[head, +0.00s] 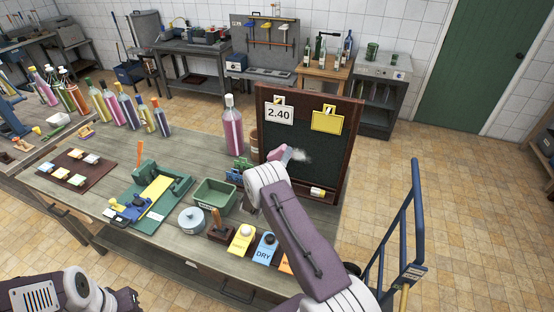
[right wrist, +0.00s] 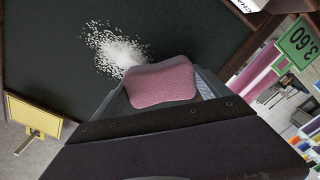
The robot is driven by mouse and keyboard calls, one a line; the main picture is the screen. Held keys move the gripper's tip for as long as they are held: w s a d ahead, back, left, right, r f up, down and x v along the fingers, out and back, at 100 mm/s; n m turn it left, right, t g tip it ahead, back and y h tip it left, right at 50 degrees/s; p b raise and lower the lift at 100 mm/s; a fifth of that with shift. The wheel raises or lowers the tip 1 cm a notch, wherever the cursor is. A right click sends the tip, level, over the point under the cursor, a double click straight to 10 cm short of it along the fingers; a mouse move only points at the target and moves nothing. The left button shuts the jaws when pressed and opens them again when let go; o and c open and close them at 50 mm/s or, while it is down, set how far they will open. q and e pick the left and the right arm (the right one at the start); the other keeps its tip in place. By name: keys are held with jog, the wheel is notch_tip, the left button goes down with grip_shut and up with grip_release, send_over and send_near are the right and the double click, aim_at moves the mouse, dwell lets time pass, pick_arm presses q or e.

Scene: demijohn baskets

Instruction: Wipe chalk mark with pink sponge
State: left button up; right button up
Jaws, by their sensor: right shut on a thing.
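The dark chalkboard (head: 318,190) in a brown wooden frame stands upright on the workbench. A white chalk mark (head: 300,157) is on its face; it shows as a speckled white patch in the right wrist view (right wrist: 108,45). My right gripper (head: 282,154) is shut on the pink sponge (right wrist: 160,83) in front of the board. The sponge's edge overlaps the lower edge of the mark in the right wrist view; I cannot tell whether it touches the board. My left gripper (head: 124,300) is low at the left, partly cut off, and its jaws are unclear.
A white 2.40 tag (head: 279,114) and a yellow tag (head: 327,120) hang on the board's top. A pink bottle (head: 232,128) stands left of it. A green tub (head: 213,196), a grey lidded pot (head: 191,220) and coloured cards are on the bench. A blue cart handle (head: 417,215) rises at right.

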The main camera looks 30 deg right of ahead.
jog(key=shift+s+d, duration=0.95)
jog(key=shift+s, duration=0.15)
